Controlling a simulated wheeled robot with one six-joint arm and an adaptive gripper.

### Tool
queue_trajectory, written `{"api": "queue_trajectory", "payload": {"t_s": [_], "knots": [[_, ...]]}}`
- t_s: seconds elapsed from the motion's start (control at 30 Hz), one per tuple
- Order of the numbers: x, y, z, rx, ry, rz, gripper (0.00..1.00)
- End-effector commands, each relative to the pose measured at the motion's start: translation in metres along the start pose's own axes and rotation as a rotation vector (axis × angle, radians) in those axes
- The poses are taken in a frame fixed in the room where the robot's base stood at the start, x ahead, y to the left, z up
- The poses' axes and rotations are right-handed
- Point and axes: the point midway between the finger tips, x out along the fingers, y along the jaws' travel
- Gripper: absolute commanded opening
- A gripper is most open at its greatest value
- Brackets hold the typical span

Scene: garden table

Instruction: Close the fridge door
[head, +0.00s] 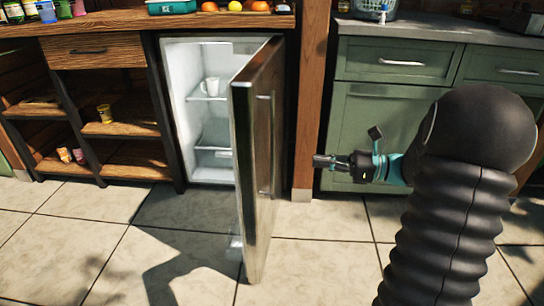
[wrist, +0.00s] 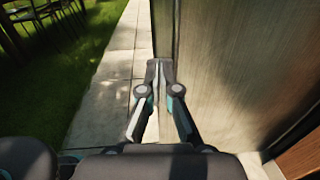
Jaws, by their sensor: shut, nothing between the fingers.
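The small fridge (head: 208,100) stands under the wooden counter, with its white inside showing. Its door (head: 262,160) stands wide open, swung out toward me with its edge facing the head camera. A handle runs along the door's outer side. A white mug (head: 210,86) is on a shelf inside. My gripper (head: 322,161) is shut and empty, to the right of the door on its outer side. In the wrist view my gripper (wrist: 158,68) points along the door's outer face (wrist: 225,70). I cannot tell whether it touches the door.
A wooden post (head: 310,100) stands just right of the fridge, then green cabinets (head: 385,120). Fruit and jars stand on the counter. The tiled floor (head: 180,225) left of the door is clear.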

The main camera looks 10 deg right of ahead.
Motion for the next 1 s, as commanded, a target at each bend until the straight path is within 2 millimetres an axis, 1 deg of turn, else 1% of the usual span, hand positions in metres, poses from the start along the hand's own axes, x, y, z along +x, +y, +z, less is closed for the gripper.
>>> {"api": "queue_trajectory", "payload": {"t_s": [0.17,0.27,0.6,0.73,0.9,1.0], "knots": [[0.014,0.001,-0.001,0.013,0.002,0.005,0.00],[0.030,0.002,-0.001,0.012,0.004,0.006,0.00],[0.093,0.002,-0.002,0.011,0.006,0.006,0.00],[0.114,0.002,-0.002,0.010,0.006,0.005,0.00],[0.132,0.001,-0.002,0.010,0.006,0.003,0.00],[0.138,0.001,-0.002,0.010,0.005,0.002,0.00]]}}
